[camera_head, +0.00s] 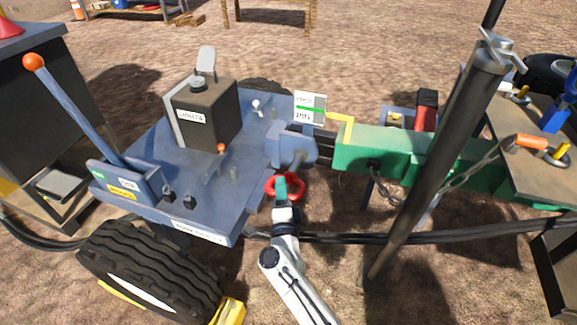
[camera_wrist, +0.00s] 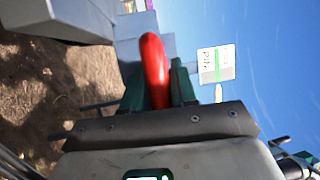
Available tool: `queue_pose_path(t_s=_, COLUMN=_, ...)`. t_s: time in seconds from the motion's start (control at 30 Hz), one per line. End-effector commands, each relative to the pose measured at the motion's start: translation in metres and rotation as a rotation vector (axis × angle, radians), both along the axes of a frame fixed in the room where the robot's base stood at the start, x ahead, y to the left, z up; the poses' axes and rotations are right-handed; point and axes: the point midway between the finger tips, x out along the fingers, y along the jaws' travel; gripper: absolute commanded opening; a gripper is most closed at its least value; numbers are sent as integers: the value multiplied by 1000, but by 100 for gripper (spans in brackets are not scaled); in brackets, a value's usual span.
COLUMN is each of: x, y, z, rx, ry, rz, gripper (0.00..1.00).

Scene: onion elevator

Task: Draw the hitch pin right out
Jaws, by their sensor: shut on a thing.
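The hitch pin shows as a red ring handle (camera_head: 270,187) at the front side of the blue-grey hitch block (camera_head: 290,147). The ring also shows in the wrist view (camera_wrist: 154,62), standing between the fingers. My gripper (camera_head: 283,186) is shut on the ring. In the wrist view its green fingers (camera_wrist: 159,88) press on both sides of the red ring. The pin's shaft is hidden, so I cannot tell how deep it sits. A small white sign with a green bar (camera_head: 310,107) stands above the hitch and reads something like "PIN".
A blue-grey trailer deck (camera_head: 190,160) with a lever (camera_head: 75,105) and a dark box (camera_head: 205,115) lies left. A green drawbar (camera_head: 385,152) runs right. Black hoses (camera_head: 400,238) cross low. A tyre (camera_head: 150,270) is front left.

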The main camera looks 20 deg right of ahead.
Motion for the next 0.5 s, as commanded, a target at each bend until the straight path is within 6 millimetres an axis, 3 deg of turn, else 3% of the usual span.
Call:
queue_pose_path(t_s=0.1, x=-24, y=19, z=1, rx=-1, ry=7, rz=8, gripper=0)
queue_pose_path(t_s=0.2, x=-34, y=26, z=0, rx=-2, ry=6, rz=6, gripper=0)
queue_pose_path(t_s=0.5, x=-40, y=29, z=-3, rx=-2, ry=5, rz=5, gripper=0)
